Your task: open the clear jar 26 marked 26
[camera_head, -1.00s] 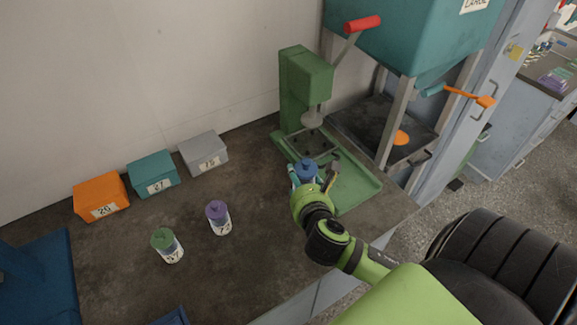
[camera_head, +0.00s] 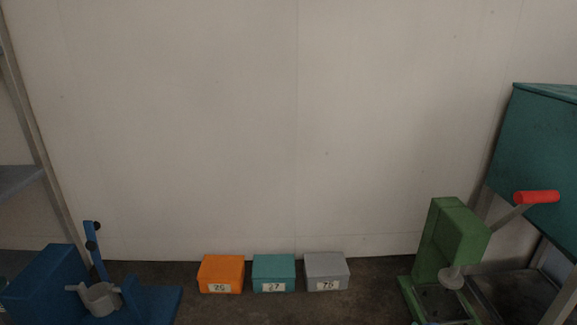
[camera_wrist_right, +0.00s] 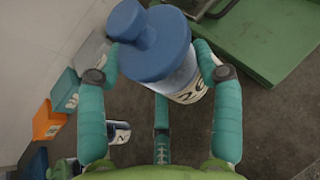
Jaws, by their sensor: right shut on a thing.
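The clear jar 26 (camera_wrist_right: 182,82) with its blue lid (camera_wrist_right: 150,42) is in the right wrist view. Its label shows the digits partly, turned sideways. The lid has a raised round knob and sits on the jar. My right gripper (camera_wrist_right: 156,62) is shut on the jar, with a teal finger on either side and a third finger below it in the picture. The jar looks held above the dark bench, near the green press's base. The head view shows neither the jar nor either of my grippers.
In the head view, an orange box (camera_head: 221,270), a teal box (camera_head: 273,270) and a grey box (camera_head: 326,268) stand along the wall. A blue device (camera_head: 45,285) is at left, a green press (camera_head: 452,240) and a teal hopper (camera_head: 540,150) at right.

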